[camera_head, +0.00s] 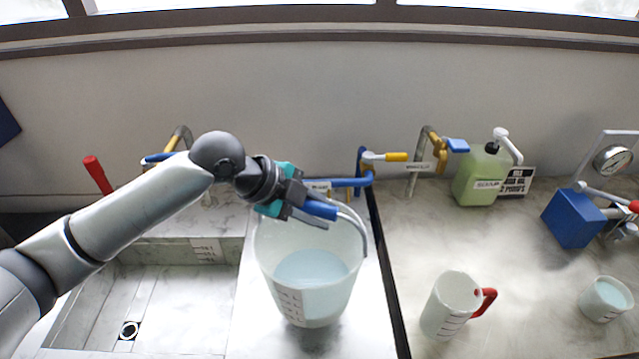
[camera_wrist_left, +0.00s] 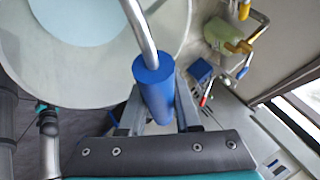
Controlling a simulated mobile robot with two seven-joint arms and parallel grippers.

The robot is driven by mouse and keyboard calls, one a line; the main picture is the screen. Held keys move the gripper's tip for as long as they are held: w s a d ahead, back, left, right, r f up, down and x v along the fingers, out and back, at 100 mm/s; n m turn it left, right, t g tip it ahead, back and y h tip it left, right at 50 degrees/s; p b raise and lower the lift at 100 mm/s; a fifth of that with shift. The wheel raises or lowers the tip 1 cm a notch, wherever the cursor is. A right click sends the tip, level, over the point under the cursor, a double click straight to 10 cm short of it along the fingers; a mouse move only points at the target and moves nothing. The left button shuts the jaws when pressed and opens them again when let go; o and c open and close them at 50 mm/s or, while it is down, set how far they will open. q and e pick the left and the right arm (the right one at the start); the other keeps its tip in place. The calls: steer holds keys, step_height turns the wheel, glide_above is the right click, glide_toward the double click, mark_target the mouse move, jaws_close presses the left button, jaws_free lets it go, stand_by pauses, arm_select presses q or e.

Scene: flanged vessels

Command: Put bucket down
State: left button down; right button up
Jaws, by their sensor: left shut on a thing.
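The bucket (camera_head: 308,285) is translucent white, with graduation marks on its side and pale blue liquid inside. It appears upright beside the sink, over the light counter strip; I cannot tell whether its base touches the surface. My left gripper (camera_head: 318,212) is shut on the blue grip of its metal handle, above the rim. In the left wrist view the blue grip (camera_wrist_left: 153,88) sits between the fingers of my left gripper (camera_wrist_left: 155,118), and part of the bucket (camera_wrist_left: 110,80) with its liquid shows below. My right gripper is not in view.
A sink basin (camera_head: 160,300) lies left of the bucket. A black divider (camera_head: 385,270) runs along its right. Further right stand a pitcher with red handle (camera_head: 450,305), a small beaker (camera_head: 605,300), a green jug (camera_head: 480,180) and a blue device (camera_head: 572,218). Taps (camera_head: 390,157) stand behind.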

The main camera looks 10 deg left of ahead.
arm_select(q)
step_height(320, 180, down, 8)
steer(key=shift+w+r, duration=0.15)
steer(key=shift+r, duration=0.05)
stand_by(0.3)
steer(key=c, duration=1.1)
jaws_free()
steer(key=shift+f, duration=0.35)
steer(key=o, duration=0.5)
steer(key=shift+r, duration=0.1)
steer(key=v, duration=1.2)
steer(key=shift+b, duration=0.3)
steer(key=shift+r, duration=0.1)
